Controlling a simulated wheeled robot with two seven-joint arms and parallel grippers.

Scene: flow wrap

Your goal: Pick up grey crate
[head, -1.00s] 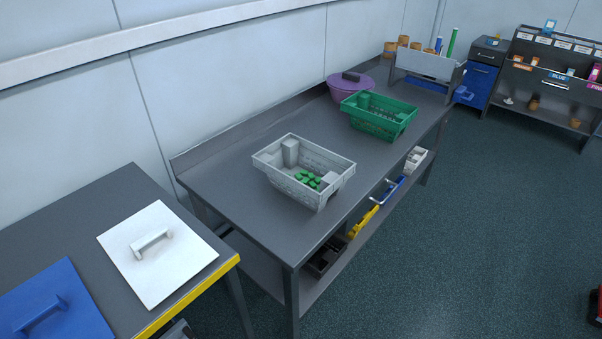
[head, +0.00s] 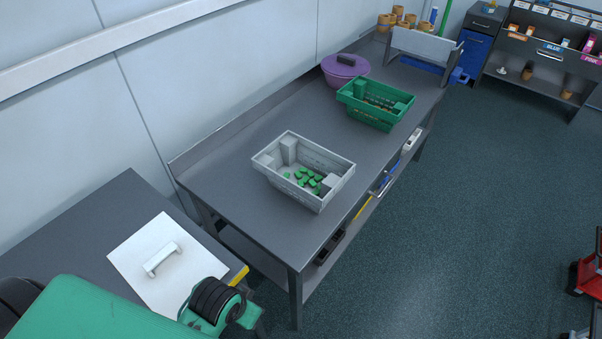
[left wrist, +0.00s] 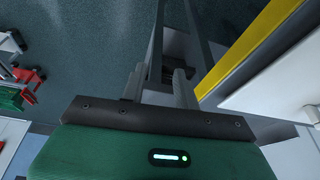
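The grey crate (head: 318,194) stands upright on the long dark table in the head view. It holds several small green pieces (head: 310,180) and has grey blocks in its corners. My left arm enters the head view at the bottom left, over the near table and well apart from the crate; its gripper is outside that view. In the left wrist view my left gripper (left wrist: 158,86) has its two grey fingers apart, with nothing seen held between them. The crate is not recognisable in that view. My right gripper is not in view.
A green crate (head: 372,118) and a purple lidded bowl (head: 345,74) stand farther back on the long table (head: 235,205). A white panel with a handle (head: 150,285) lies on the near table. The table around the grey crate is clear. Shelves stand at the back right.

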